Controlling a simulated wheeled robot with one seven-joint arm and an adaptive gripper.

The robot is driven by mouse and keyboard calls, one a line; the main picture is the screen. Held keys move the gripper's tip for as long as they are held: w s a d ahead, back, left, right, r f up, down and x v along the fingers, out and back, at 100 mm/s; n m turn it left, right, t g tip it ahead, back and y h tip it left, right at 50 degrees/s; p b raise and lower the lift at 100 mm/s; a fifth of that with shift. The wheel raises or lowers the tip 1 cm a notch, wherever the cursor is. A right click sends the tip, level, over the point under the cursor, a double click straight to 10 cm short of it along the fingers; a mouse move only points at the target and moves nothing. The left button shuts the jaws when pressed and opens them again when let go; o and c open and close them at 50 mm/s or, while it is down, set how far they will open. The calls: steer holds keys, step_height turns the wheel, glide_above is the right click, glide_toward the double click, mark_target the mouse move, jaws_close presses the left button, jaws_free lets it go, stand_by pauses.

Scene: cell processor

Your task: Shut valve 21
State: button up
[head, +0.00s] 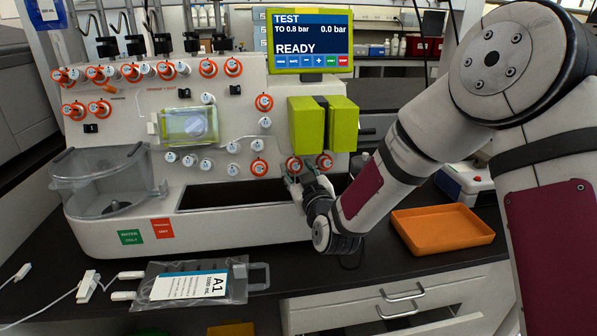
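The cell processor (105,222) is a white machine with many small valves on its front. Some valves have orange rings and white centres, others are plain white. Their numbers are too small to read, so I cannot tell which is valve 21. My gripper (293,181) is at the lower right of the front panel, right at an orange-ringed valve (293,164). Another orange-ringed valve (325,161) is just to its right, below the green blocks. The fingers are small and partly hidden by the wrist. I cannot tell whether they touch the valve or are closed on it.
Green blocks (322,124) stick out just above my gripper. A screen (310,40) reads TEST, READY, 0.0 bar. A clear chamber (100,180) is at the left. A bag labelled A1 (190,285) and an orange tray (442,229) lie on the dark bench.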

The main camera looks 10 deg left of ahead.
jaws_close()
steer(key=shift+m+h+b, duration=0.3)
steer(key=shift+m+b, duration=0.05)
steer(key=shift+m, duration=0.05)
steer(key=m+b, duration=0.1)
steer(key=m+h+b, duration=0.1)
steer(key=m, duration=0.1)
steer(key=shift+a+f+m+t, duration=0.1)
steer(key=shift+a+m+t, duration=0.1)
steer(key=shift+m+t, duration=0.15)
steer(key=shift+a+m+t+h+b, duration=0.15)
steer(key=shift+m+h+b, duration=0.45)
steer(key=shift+m, duration=0.65)
steer(key=shift+d+m+t+h+b, duration=0.1)
steer(key=shift+m+h+b, duration=0.3)
steer(key=shift+m+h, duration=0.6)
steer(key=shift+s+m, duration=0.1)
steer(key=shift+m, duration=0.3)
steer(key=shift+o, duration=1)
jaws_free()
